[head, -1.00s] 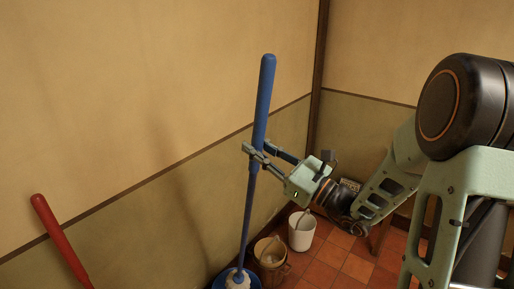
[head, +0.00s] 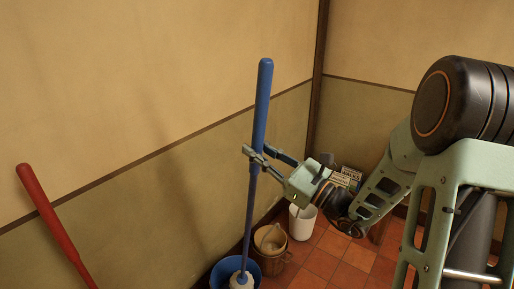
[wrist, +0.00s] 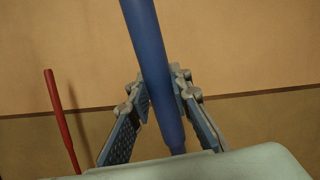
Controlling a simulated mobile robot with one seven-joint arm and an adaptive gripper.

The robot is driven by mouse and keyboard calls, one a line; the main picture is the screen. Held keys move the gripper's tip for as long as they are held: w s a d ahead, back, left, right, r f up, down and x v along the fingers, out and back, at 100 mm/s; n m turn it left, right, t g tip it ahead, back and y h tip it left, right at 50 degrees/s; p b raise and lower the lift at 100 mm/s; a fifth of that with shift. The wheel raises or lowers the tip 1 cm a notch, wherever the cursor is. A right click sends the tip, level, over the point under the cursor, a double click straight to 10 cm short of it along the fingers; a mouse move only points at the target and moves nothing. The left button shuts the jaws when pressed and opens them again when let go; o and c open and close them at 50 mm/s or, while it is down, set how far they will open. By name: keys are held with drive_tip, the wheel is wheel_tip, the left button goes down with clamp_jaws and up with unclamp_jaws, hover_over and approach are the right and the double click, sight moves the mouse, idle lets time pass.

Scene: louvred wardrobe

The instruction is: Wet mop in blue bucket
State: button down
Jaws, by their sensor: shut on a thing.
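The mop has a long blue handle (head: 262,100) and a pale head (head: 241,280) at its foot. My gripper (head: 257,156) is shut around the handle, at the lower end of its thick grip, and the mop stands nearly upright, leaning slightly. In the wrist view the handle (wrist: 146,50) runs between the two fingers of my gripper (wrist: 158,88). The blue bucket (head: 219,273) is at the bottom edge of the head view, partly cut off. The mop head shows within the bucket's outline; whether it touches the bottom or any water cannot be told.
A brown wooden bucket (head: 272,262) and a white bucket (head: 301,228) stand close right of the blue one. A red handle (head: 50,215) leans at the left, also in the wrist view (wrist: 60,115). Walls stand behind; tiled floor (head: 335,262) is open at right.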

sight(256, 172)
drive_tip(key=shift+f+b, duration=2.5)
drive_tip(key=shift+f, duration=1.05)
drive_tip(key=shift+r+p, duration=6.5)
drive_tip(key=shift+r, duration=1.45)
